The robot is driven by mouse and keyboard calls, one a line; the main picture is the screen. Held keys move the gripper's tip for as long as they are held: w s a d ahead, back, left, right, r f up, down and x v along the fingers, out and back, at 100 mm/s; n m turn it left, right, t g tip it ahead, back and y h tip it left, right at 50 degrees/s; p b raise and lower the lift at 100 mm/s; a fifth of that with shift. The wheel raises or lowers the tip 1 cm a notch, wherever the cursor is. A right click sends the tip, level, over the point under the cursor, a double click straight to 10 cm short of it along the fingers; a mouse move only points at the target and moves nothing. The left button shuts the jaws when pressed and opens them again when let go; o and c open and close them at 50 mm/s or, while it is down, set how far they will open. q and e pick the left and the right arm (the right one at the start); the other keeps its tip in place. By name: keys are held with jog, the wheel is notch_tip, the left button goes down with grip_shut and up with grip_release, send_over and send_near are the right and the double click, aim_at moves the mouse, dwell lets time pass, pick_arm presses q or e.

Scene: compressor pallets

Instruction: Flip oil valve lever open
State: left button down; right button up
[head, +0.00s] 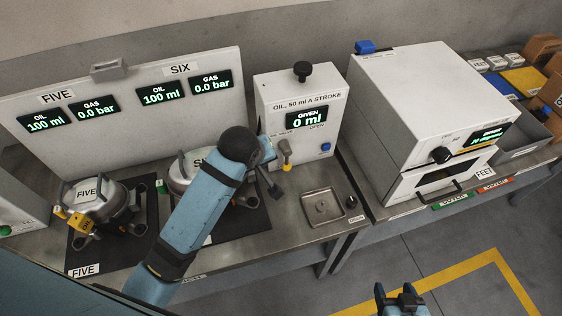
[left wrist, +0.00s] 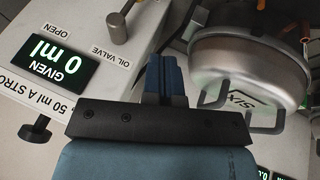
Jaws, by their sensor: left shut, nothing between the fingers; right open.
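The oil dispenser (head: 262,105) is a white box whose display reads GIVEN 0 ml. Part of the lever (left wrist: 118,26) also shows at the top of the left wrist view. My left gripper (left wrist: 165,75) is shut and empty, apart from the lever, between the dispenser and compressor SIX (left wrist: 235,65). In the head view my left arm hides most of it. My right gripper (head: 402,298) is open and empty at the bottom edge.
Compressor FIVE (head: 92,198) stands on a dark mat at the left. A white oven-like machine (head: 430,110) stands further right. My left forearm covers part of compressor SIX. The floor in front is clear.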

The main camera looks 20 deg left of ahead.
pick_arm(q)
jog(key=w+d+p+x, duration=0.1)
jog(key=d+p+x, duration=0.1)
jog(key=x, duration=1.1)
jog(key=shift+r, duration=0.2)
jog(key=shift+w+d+f, duration=0.1)
jog(key=shift+d, duration=0.05)
